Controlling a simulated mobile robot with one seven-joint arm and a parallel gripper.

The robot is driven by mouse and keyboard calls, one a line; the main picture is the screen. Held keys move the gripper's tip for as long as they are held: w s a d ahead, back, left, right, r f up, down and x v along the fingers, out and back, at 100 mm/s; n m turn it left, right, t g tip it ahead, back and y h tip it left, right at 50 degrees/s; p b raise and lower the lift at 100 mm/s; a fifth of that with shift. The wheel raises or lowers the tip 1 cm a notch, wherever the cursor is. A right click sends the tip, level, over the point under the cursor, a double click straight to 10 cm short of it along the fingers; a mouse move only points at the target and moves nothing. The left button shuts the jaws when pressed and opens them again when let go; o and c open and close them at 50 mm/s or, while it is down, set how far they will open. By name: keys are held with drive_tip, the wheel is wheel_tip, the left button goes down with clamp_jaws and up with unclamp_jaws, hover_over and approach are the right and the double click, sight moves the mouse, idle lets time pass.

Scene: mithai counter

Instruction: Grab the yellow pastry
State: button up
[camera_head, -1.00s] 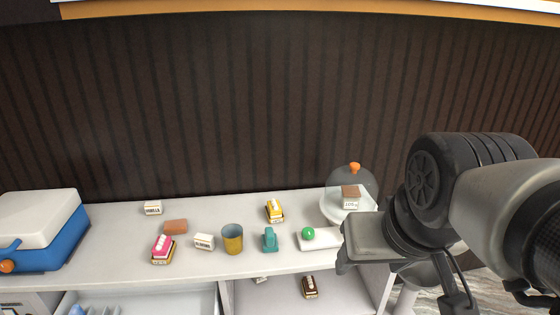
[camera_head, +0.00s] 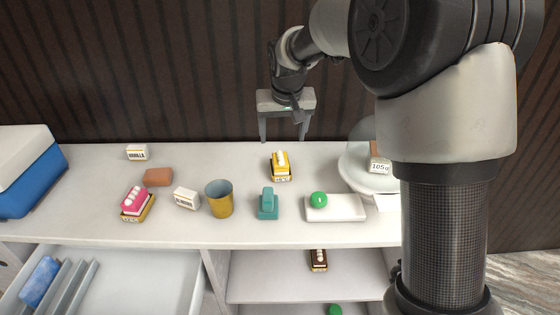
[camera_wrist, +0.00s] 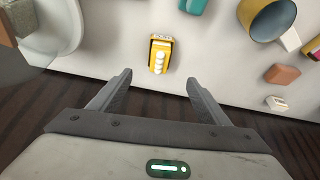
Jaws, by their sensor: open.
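The yellow pastry (camera_head: 281,165) has white blobs on top and sits on the white counter (camera_head: 245,170), toward its back edge. It also shows in the wrist view (camera_wrist: 160,54), ahead of the fingers and roughly centred between them. My gripper (camera_head: 285,138) is open and empty, fingers pointing down above the back of the counter, apart from the pastry. Both fingers also show in the wrist view (camera_wrist: 158,85).
A teal object (camera_head: 268,204) and a yellow-blue cup (camera_head: 219,199) stand in front of the pastry. A white slab (camera_head: 345,209) bears a green ball (camera_head: 319,199). A domed stand (camera_head: 362,180) is to the right. A pink pastry (camera_head: 135,200) lies left.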

hover_over(280, 159)
drive_tip(key=s, duration=0.3)
drive_tip(key=f, duration=0.8)
drive_tip(key=shift+w+d+f+b, duration=0.15)
drive_tip(key=shift+d+b, duration=0.1)
drive_tip(key=shift+b, duration=0.15)
drive_tip(key=shift+w+b+x, duration=0.15)
drive_tip(key=shift+x, duration=1.4)
drive_tip(key=shift+w+b+x, duration=0.15)
drive_tip(key=shift+x, duration=1.4)
drive_tip(key=shift+a, duration=0.1)
drive_tip(key=shift+r, duration=0.2)
drive_tip(key=c, duration=1.2)
